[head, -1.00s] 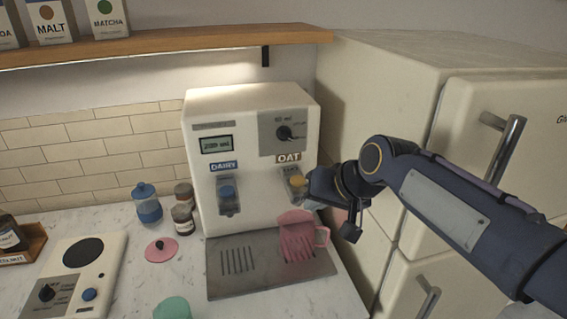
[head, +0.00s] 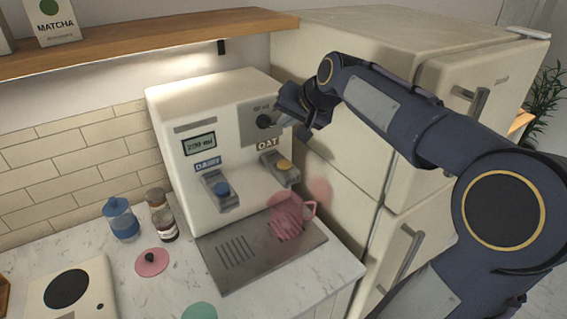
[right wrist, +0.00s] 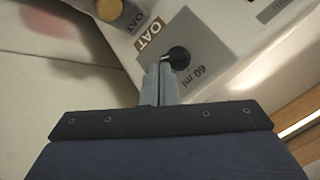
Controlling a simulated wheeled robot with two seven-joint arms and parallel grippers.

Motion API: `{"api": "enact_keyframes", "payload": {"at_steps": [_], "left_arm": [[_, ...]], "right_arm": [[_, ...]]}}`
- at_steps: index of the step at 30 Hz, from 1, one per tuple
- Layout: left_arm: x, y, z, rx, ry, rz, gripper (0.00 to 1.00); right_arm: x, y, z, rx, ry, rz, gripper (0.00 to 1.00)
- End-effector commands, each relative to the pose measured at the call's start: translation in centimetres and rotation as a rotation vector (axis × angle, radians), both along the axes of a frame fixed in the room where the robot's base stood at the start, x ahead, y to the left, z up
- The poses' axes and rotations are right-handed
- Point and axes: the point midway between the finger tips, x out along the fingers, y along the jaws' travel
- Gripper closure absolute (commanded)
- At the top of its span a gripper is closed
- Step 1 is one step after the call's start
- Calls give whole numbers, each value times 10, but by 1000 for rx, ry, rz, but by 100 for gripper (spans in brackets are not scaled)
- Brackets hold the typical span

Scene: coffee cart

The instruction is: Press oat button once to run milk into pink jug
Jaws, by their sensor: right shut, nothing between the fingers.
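The cream milk machine (head: 238,130) stands on the counter. Its yellow oat button (head: 284,165) sits below the OAT label; it also shows at the top of the right wrist view (right wrist: 109,10). The translucent pink jug (head: 284,218) stands upright on the right part of the drip tray (head: 236,252), below the oat button. My right gripper (head: 280,117) is shut and empty, above the oat button, close by the black dial (head: 264,121). In the right wrist view its fingertips (right wrist: 163,68) are beside the dial (right wrist: 178,57); I cannot tell whether they touch. My left gripper is out of view.
The blue dairy button (head: 221,189) is left of the oat one. A fridge (head: 335,150) stands close on the right. A wooden shelf (head: 150,45) runs above.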

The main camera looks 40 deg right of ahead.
Motion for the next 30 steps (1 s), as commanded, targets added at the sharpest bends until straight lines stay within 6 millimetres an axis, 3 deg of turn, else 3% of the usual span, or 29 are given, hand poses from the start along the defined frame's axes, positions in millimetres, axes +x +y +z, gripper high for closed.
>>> {"api": "enact_keyframes", "payload": {"at_steps": [8, 19, 30], "left_arm": [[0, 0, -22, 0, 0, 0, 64], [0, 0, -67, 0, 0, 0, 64], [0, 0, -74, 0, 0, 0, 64]], "right_arm": [[0, 0, -26, 1, 0, -1, 100], [0, 0, -77, 0, 1, 1, 100], [0, 0, -87, -1, 0, 1, 100]]}}
